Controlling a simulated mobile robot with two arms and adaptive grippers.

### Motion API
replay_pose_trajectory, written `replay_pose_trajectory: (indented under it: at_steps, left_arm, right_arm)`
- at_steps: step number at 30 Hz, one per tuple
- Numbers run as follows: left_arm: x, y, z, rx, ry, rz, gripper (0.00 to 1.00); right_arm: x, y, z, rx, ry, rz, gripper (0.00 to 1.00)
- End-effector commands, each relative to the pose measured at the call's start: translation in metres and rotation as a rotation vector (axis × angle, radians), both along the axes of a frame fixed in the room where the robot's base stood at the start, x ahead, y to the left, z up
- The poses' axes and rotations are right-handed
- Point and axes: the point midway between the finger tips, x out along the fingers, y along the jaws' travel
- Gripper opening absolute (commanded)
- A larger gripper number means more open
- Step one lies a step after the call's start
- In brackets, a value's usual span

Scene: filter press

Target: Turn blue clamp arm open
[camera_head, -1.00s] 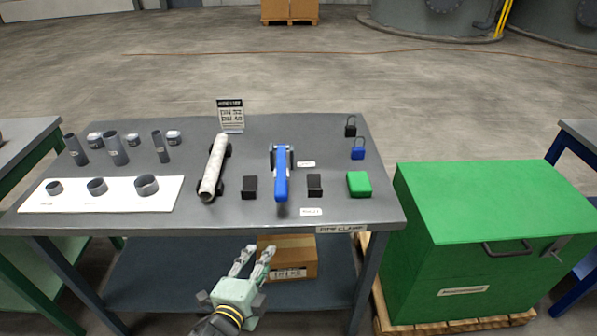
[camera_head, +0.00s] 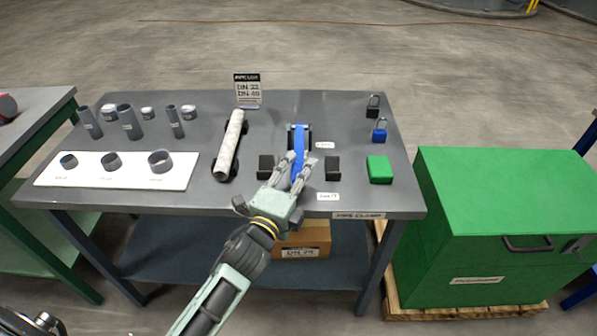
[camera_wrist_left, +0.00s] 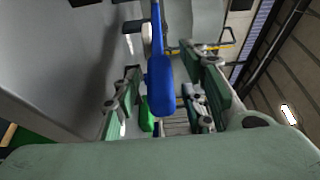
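The blue clamp arm (camera_head: 299,142) sits on the grey table, pointing toward the front edge, with its dark clamp body behind it. My left gripper (camera_head: 289,172) is at the arm's near end, at the front of the table. In the left wrist view the blue arm (camera_wrist_left: 160,85) lies between the gripper's two green-padded fingers (camera_wrist_left: 163,95). The fingers are apart, with visible gaps on both sides, so the gripper is open. The near end of the arm is partly covered by the fingers in the head view. My right gripper is not in view.
Black blocks (camera_head: 266,167) and (camera_head: 333,167) stand on either side of the clamp. A pale pipe (camera_head: 228,147) lies to the left. A green block (camera_head: 379,169) and padlocks (camera_head: 379,131) are to the right. A cardboard box (camera_head: 305,240) is below.

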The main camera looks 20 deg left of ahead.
Motion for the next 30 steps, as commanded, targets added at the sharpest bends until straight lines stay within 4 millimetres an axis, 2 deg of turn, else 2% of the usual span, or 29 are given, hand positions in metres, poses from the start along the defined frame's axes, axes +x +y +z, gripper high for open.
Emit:
replay_pose_trajectory:
  at_steps: [8,21,30]
  left_arm:
    - [0.0018,-0.0005,0.0000,0.000,0.000,-0.001,0.39]
    - [0.0015,-0.0003,-0.0002,-0.001,0.000,0.000,0.01]
    - [0.0014,-0.0003,-0.0005,-0.001,0.001,0.000,0.00]
  right_arm:
    - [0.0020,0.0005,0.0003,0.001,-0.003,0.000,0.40]
    - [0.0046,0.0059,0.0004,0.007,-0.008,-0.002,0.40]
    - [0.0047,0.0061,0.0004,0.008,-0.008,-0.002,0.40]
